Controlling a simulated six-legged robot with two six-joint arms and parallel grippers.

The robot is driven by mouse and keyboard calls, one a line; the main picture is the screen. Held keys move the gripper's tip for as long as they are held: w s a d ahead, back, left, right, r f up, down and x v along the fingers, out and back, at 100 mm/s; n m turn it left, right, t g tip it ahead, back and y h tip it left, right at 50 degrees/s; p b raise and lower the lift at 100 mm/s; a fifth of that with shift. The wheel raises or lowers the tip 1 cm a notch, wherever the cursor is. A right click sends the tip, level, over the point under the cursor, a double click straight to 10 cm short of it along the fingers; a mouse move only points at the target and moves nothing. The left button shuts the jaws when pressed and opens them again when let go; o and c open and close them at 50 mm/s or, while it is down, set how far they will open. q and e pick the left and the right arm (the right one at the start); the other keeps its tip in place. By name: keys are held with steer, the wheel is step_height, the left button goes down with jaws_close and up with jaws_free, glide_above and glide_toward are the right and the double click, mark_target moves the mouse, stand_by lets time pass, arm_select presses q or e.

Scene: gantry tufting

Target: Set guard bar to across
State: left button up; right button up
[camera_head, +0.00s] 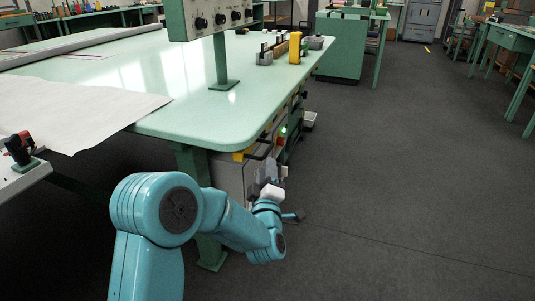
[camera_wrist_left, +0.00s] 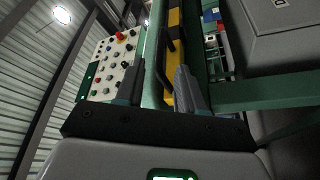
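The guard bar (camera_wrist_left: 174,62), striped yellow and black with a dark handle, runs upright through the middle of the left wrist view. In the head view, a yellow and dark piece (camera_head: 241,156) under the table's near corner looks like part of it. My left gripper (camera_head: 272,176) is just below that corner, close to the dark handle. In the left wrist view its two grey fingers (camera_wrist_left: 159,88) stand apart with a gap between them. The bar passes beside and partly behind the right finger; contact cannot be told. My right gripper is not in view.
A pale green table (camera_head: 190,112) with a rounded corner stands above my left gripper. A control box (camera_head: 217,14) rises from it on a post. In the left wrist view a button panel (camera_wrist_left: 112,62) is at left. Dark floor (camera_head: 420,170) to the right is clear.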

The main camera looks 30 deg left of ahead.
mark_target(267, 152)
arm_select(q)
steer(key=x, duration=0.7)
steer(key=shift+w+a, duration=0.1)
steer(key=shift+w, duration=0.15)
jaws_close()
